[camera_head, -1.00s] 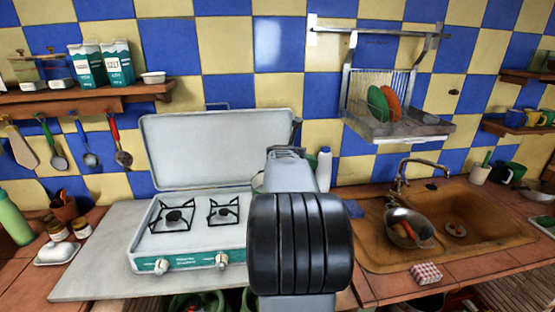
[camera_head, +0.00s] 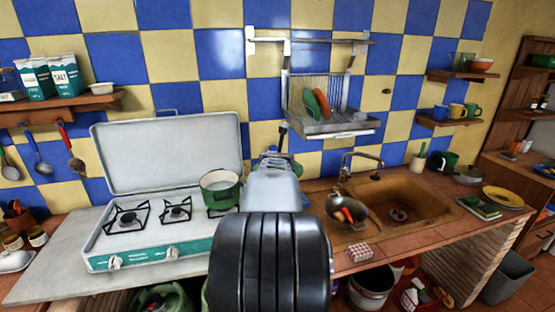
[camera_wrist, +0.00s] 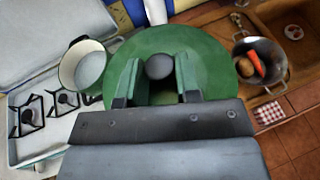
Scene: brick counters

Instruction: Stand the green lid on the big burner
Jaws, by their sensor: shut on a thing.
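My gripper (camera_wrist: 158,82) is shut on the dark round knob (camera_wrist: 159,66) of the green lid (camera_wrist: 212,65) in the wrist view. The lid is wide and round and hangs below the fingers; my arm mostly hides it in the head view. The white stove (camera_head: 140,252) stands left of my arm with its cover raised. Two burners with black grates, the left (camera_head: 128,217) and the middle (camera_head: 176,210), are bare. A green pot (camera_head: 220,191) sits over the right grate, partly hidden by my arm. I cannot tell which burner is biggest.
Right of my arm is a sink (camera_head: 408,207) with a metal colander (camera_head: 346,210) holding vegetables. A dish rack (camera_head: 322,128) with plates hangs on the wall above. Grey counter (camera_head: 50,265) left of the stove is clear.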

